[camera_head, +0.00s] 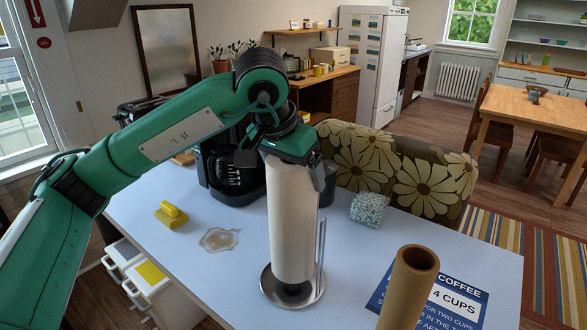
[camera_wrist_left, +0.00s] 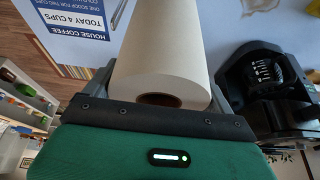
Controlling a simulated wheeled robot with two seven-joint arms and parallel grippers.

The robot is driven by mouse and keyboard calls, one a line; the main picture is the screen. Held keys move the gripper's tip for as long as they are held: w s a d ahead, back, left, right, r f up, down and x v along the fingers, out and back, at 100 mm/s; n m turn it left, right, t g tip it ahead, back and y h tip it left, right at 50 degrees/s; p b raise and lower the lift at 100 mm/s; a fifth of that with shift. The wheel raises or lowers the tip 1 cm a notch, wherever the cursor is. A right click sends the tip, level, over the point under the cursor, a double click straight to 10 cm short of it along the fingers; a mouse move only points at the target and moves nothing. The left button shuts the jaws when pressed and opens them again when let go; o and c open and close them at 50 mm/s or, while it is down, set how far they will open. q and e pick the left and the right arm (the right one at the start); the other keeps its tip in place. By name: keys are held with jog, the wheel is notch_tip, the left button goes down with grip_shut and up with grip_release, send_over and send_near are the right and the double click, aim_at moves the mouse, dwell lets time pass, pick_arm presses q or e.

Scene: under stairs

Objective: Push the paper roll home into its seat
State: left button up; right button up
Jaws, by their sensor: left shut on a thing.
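The white paper roll (camera_head: 293,215) stands upright over the metal holder (camera_head: 268,295) on the blue-grey table. A dark hub (camera_head: 293,289) shows between the roll's lower end and the round base plate, so the roll's bottom edge looks a little above the plate. The holder's thin side rod (camera_head: 320,255) rises just right of the roll. My left gripper (camera_head: 291,150) is shut on the roll's top end from above. The left wrist view shows the roll (camera_wrist_left: 165,55) between the fingers, with its dark core hole facing the camera. My right gripper is not in view.
A brown cardboard tube (camera_head: 410,290) stands at the front right, by a blue coffee sign (camera_head: 455,298). A black coffee maker (camera_head: 232,170) is behind left. A yellow-handled item (camera_head: 171,215) and a spill (camera_head: 219,239) lie left; a speckled sponge-like block (camera_head: 368,208) lies right.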

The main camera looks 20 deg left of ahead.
pick_arm(q)
jog(key=shift+f, duration=0.35)
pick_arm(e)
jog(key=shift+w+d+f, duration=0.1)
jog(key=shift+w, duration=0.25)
pick_arm(q)
jog(key=shift+f+b, duration=0.1)
jog(key=shift+b, duration=0.2)
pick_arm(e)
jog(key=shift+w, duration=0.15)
pick_arm(q)
jog(key=shift+f, duration=0.3)
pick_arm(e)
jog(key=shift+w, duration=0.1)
pick_arm(q)
jog(key=shift+f+b, duration=0.2)
jog(key=shift+b, duration=0.2)
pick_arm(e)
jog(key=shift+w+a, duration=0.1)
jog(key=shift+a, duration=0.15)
